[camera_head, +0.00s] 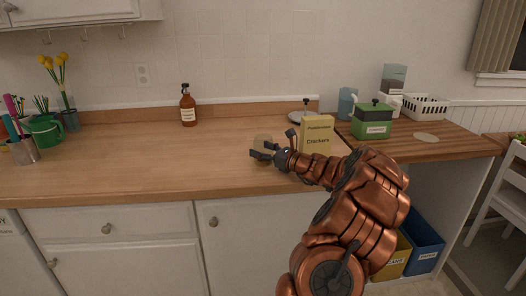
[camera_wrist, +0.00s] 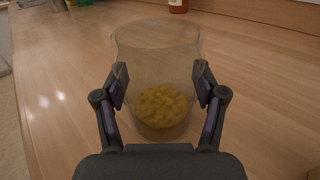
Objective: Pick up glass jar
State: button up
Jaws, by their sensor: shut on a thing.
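The glass jar (camera_wrist: 157,62) is clear with a yellow-brown layer at its bottom. It stands between the two fingers of my gripper (camera_wrist: 160,87) in the wrist view, with a finger pad against each side. In the head view the jar (camera_head: 262,142) is small and faint at the tip of my gripper (camera_head: 262,153), on or just above the wooden counter. I cannot tell whether its base touches the counter. My gripper is shut on the jar.
A yellow crackers box (camera_head: 318,132) stands right beside my arm. A brown bottle (camera_head: 188,106) is at the back, and a green container (camera_head: 372,121) is to the right. The wooden counter (camera_head: 130,160) is clear to the left of the jar.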

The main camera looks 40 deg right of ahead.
aim_at(263, 141)
jog(key=shift+r, duration=0.65)
jog(key=shift+s+r, duration=0.15)
jog(key=shift+r, duration=0.45)
jog(key=shift+s+r, duration=0.15)
jog(key=shift+r, duration=0.45)
jog(key=s+a, duration=0.1)
jog(key=s, duration=0.3)
jog(key=s+a, duration=0.1)
jog(key=s, duration=0.4)
jog(key=s+a+r+b, duration=0.1)
jog(key=s, duration=0.4)
jog(key=shift+s+a+r, duration=0.1)
jog(key=shift+a, duration=0.2)
jog(key=shift+s+a, duration=0.15)
jog(key=shift+s, duration=0.2)
jog(key=shift+w, duration=0.1)
